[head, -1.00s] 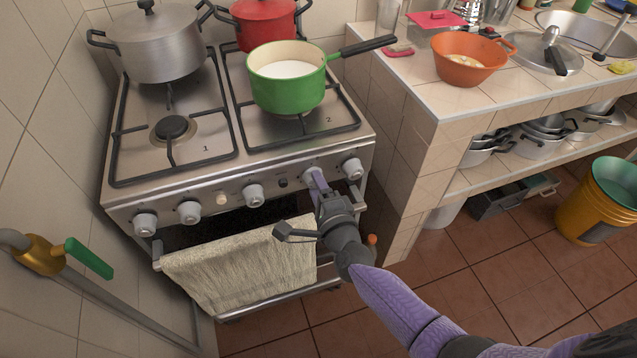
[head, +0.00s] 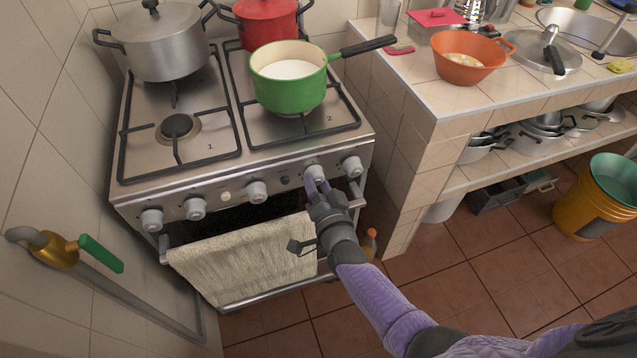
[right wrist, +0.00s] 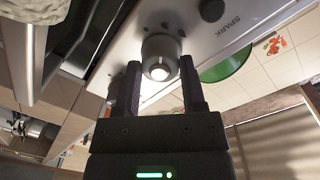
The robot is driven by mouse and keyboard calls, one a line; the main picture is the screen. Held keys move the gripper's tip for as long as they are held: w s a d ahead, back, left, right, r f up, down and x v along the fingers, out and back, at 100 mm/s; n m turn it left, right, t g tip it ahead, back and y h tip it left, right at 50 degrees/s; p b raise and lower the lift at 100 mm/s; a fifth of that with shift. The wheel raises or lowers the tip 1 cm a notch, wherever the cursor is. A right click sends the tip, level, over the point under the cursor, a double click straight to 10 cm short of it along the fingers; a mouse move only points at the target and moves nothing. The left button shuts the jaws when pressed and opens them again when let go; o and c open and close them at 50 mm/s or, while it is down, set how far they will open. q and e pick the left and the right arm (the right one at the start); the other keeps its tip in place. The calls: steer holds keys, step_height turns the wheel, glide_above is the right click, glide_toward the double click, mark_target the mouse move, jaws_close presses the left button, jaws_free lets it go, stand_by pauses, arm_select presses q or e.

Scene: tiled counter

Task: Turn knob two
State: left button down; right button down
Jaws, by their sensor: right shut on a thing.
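The stove front (head: 225,182) carries a row of several round metallic knobs. My right gripper (head: 317,186) is at the second knob from the right (head: 315,172), with a finger on each side of it. In the right wrist view this knob (right wrist: 160,56) sits between the two dark fingertips (right wrist: 168,78), and the jaws are shut on it. A "2" is printed on the hob beside the front right burner. No number on the knob itself can be read. My left gripper is not in view.
A green pot (head: 287,92) of white liquid stands on the front right burner, its handle reaching right. A towel (head: 245,262) hangs on the oven rail below the knobs. The rightmost knob (head: 352,166) is close beside my gripper. The tiled counter (head: 425,95) stands to the right.

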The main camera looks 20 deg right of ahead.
steer(key=n, duration=0.6)
steer(key=shift+f, duration=0.1)
steer(key=shift+n, duration=0.3)
stand_by(0.4)
steer(key=shift+c, duration=0.7)
jaws_free()
steer(key=shift+s, duration=0.1)
